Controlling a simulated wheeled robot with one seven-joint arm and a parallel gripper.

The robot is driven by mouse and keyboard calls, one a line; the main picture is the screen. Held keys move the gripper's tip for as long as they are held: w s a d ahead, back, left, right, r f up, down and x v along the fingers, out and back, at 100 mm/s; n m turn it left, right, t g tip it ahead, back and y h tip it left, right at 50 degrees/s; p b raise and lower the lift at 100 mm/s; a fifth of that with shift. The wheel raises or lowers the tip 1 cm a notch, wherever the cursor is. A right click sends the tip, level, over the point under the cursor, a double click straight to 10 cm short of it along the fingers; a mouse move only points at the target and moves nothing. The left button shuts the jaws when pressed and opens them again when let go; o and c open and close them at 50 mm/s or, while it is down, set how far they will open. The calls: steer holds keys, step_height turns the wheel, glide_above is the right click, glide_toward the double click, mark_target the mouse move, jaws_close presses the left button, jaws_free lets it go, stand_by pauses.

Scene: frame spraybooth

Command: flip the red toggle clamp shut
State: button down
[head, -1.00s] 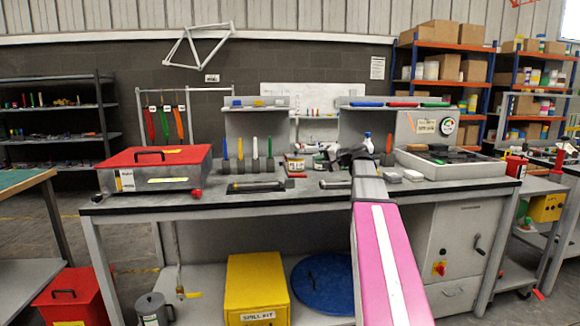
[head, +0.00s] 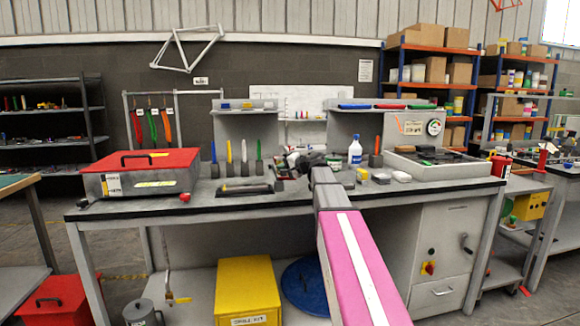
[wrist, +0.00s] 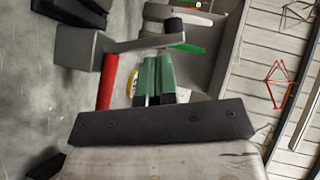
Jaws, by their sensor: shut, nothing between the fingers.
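In the wrist view the red toggle clamp's handle (wrist: 106,80) sticks out from beside a grey block (wrist: 80,47). A grey bar (wrist: 140,43) with a black tip (wrist: 173,25) runs from the block toward the picture's right. My gripper (wrist: 155,65) has its green fingers together with nothing between them. They are just right of the red handle in the picture; I see no clear contact. In the head view my gripper (head: 300,160) is over the back of the bench, and my arm and hand hide the clamp there.
The grey bench (head: 200,205) carries a red-lidded box (head: 145,172) at left and upright coloured handles (head: 229,153) at the back. A white spray bottle (head: 355,152) and a light tray (head: 445,168) stand on the right. A shelf (head: 385,107) is behind.

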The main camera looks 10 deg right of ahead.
steer(key=shift+a+f, duration=0.1)
steer(key=shift+a, duration=0.25)
steer(key=shift+a+n+h, duration=0.3)
steer(key=shift+a+h, duration=0.05)
steer(key=shift+h, duration=0.05)
stand_by(0.4)
steer(key=shift+a+n+g+h, duration=0.6)
steer(key=shift+a+h, duration=0.05)
steer(key=shift+h, duration=0.25)
steer(key=a+n+h, duration=0.1)
steer(key=h, duration=0.1)
steer(key=shift+a+f+n+g+h, duration=0.15)
steer(key=shift+a+n+g+h, duration=0.15)
steer(key=shift+a+n, duration=0.1)
steer(key=h, duration=0.1)
steer(key=a+f+n+h, duration=0.1)
steer(key=shift+a+h, duration=0.2)
steer(key=shift+h, duration=0.1)
steer(key=shift+a+f+n+h, duration=0.3)
steer(key=shift+f+n+h, duration=0.1)
steer(key=shift+n+h, duration=0.35)
steer(key=shift+f+h, duration=0.15)
steer(key=shift+h, duration=0.1)
steer(key=shift+a+f, duration=0.15)
steer(key=shift+f, duration=0.1)
